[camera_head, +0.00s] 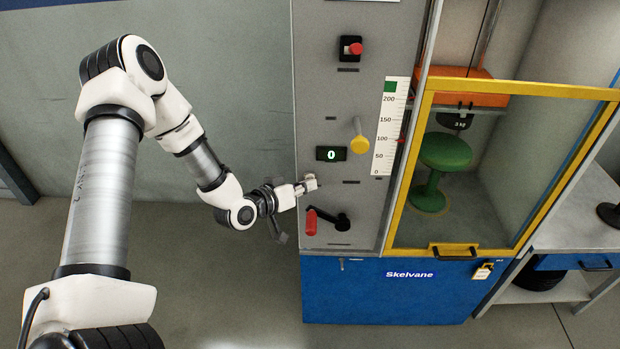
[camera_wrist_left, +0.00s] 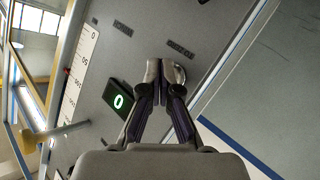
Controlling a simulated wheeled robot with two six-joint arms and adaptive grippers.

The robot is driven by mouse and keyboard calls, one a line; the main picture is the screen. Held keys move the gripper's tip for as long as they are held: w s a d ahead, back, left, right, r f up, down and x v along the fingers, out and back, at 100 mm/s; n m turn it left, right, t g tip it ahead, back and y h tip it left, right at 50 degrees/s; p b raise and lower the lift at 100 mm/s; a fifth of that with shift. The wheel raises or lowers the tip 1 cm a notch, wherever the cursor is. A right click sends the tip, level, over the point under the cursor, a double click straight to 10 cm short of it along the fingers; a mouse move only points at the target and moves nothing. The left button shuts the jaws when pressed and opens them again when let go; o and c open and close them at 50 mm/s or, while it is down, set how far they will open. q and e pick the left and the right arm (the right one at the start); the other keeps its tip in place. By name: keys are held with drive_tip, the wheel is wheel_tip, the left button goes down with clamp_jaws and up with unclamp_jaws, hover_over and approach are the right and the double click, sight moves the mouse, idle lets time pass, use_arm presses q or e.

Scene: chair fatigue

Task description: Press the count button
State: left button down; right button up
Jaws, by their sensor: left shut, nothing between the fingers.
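The counter display (camera_head: 331,154) on the grey machine panel reads a green 0; it also shows in the left wrist view (camera_wrist_left: 119,101). My left gripper (camera_head: 308,183) is shut and empty, its fingertips close to the panel, just below and left of the display. In the left wrist view the shut fingertips (camera_wrist_left: 166,71) are in front of a round silvery part (camera_wrist_left: 181,75), which looks like a button and is partly hidden by them. I cannot tell whether they touch it. In the head view that part is hidden behind the fingertips. My right gripper is not in view.
Below the fingertips is a crank with a red handle (camera_head: 311,222). A yellow knob (camera_head: 359,139) and a red button (camera_head: 355,48) are higher on the panel. A yellow-framed guard door (camera_head: 399,190) covers a green stool (camera_head: 445,152) at right. Open floor lies left of the machine.

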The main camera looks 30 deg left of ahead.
use_arm(q)
drive_tip(key=shift+s+d, duration=0.3)
drive_tip(key=shift+s, duration=0.2)
drive_tip(key=shift+s+d, duration=0.45)
drive_tip(key=shift+s, duration=0.25)
drive_tip(key=shift+s+d, duration=0.4)
drive_tip(key=shift+s, duration=0.35)
drive_tip(key=shift+s+d, duration=0.45)
drive_tip(key=shift+s, duration=0.25)
